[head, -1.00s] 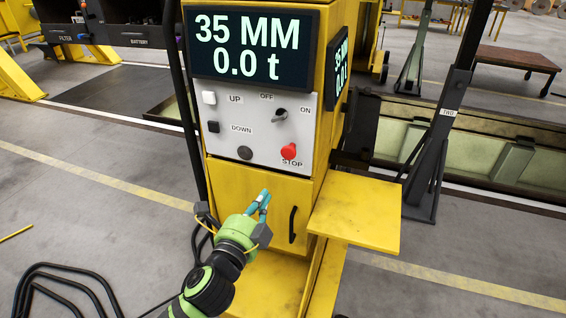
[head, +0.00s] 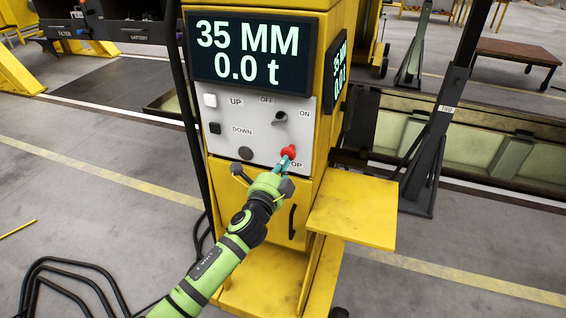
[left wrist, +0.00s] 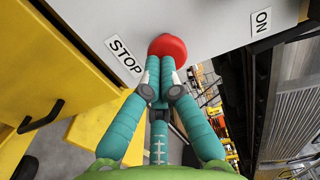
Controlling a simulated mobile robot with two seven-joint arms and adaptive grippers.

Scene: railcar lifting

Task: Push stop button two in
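The red stop button (head: 289,151) sits low on the right of the grey control panel, above the partly covered STOP label. In the left wrist view the red button (left wrist: 167,47) is at the top centre, right in front of my fingertips. My left gripper (head: 284,163) has its teal fingers shut, with nothing between them. Its tips (left wrist: 161,70) overlap the lower edge of the button and appear to touch it. I cannot tell how far the button is pressed in. My right gripper is not in view.
The yellow cabinet's display (head: 249,53) reads 35 MM and 0.0 t. A black knob (head: 280,117) by ON and OFF is above the button. A yellow shelf (head: 352,209) juts out at the right. Black cables (head: 75,270) lie on the floor at left.

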